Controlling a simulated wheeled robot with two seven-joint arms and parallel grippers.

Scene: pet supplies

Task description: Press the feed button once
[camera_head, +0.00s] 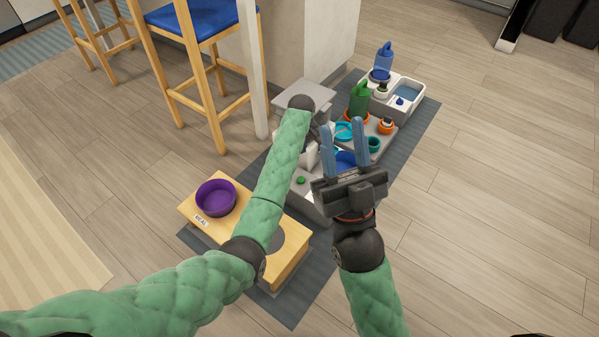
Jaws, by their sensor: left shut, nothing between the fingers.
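A small green button (300,180) shows on the grey base of a feeder-like unit, whose pale grey top (297,92) rises behind my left arm. My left arm reaches in from the left and bends down at its wrist. My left gripper (317,133) is shut and empty, above and slightly right of the green button in the picture. Its fingertips are largely hidden, and I cannot tell whether they touch anything. My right gripper (344,128) is open and empty, its two blue fingers pointing up in the picture, in front of the unit's right side.
A wooden stand (232,244) with a purple bowl (215,197) is at left. A blue-seated stool (200,20) stands back left. Floor at right is clear.

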